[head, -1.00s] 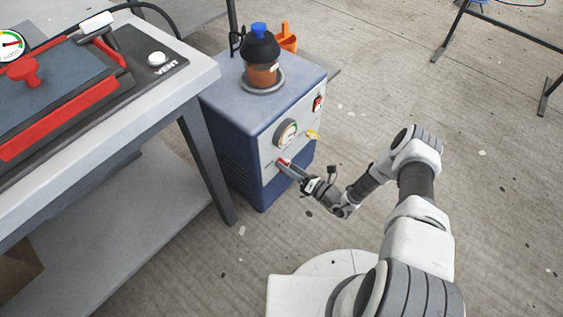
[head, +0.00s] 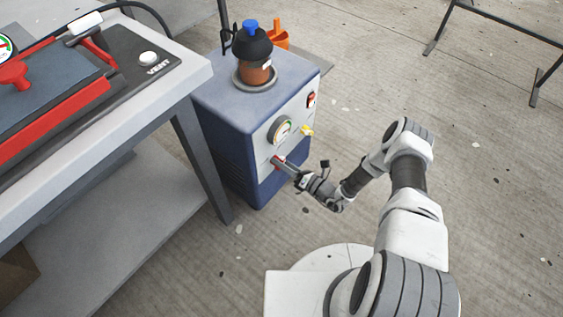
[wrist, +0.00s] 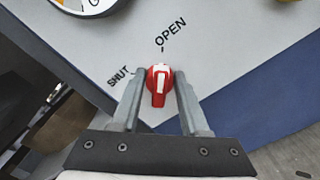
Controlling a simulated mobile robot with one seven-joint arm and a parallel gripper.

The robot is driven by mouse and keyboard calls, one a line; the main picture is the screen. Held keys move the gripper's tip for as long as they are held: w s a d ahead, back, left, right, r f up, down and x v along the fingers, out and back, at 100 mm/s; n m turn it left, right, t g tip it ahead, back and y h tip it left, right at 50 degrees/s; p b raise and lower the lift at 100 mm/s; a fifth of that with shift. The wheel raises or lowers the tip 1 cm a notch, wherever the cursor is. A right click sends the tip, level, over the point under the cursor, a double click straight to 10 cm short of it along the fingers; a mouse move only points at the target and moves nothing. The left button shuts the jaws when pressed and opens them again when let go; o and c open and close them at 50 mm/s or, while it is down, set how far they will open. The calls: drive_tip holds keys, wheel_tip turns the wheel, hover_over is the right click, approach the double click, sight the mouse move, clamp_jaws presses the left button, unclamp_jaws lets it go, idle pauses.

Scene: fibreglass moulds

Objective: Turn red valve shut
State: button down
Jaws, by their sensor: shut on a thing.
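The red valve (wrist: 159,92) is a small round knob with a white bar on the front panel of the blue-grey pump cabinet (head: 240,140). In the wrist view its white bar points up toward the tick under the word OPEN; the word SHUT is printed to its left. My gripper (wrist: 158,76) has one finger on each side of the knob and is shut on it. In the head view my gripper (head: 283,163) reaches the lower panel and mostly hides the valve.
A gauge (head: 281,130), a yellow knob (head: 307,131) and a red switch (head: 311,100) are on the same panel. A workbench (head: 190,82) stands close at left.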

drive_tip(key=shift+n, duration=0.3)
drive_tip(key=n, duration=0.3)
drive_tip(key=shift+r, duration=0.1)
drive_tip(key=n, duration=0.2)
drive_tip(key=n+p, duration=0.1)
drive_tip(key=n, duration=0.2)
drive_tip(key=shift+s+a+r, duration=0.1)
drive_tip(key=shift+s, duration=0.05)
drive_tip(key=n+p, duration=0.2)
drive_tip(key=n, duration=0.3)
drive_tip(key=shift+s, duration=0.1)
drive_tip(key=shift+a+n+p, duration=0.1)
drive_tip(key=shift+n+p, duration=0.7)
drive_tip(key=shift+n, duration=1.3)
drive_tip(key=shift+c, duration=2.1)
unclamp_jaws()
drive_tip(key=shift+f, duration=0.2)
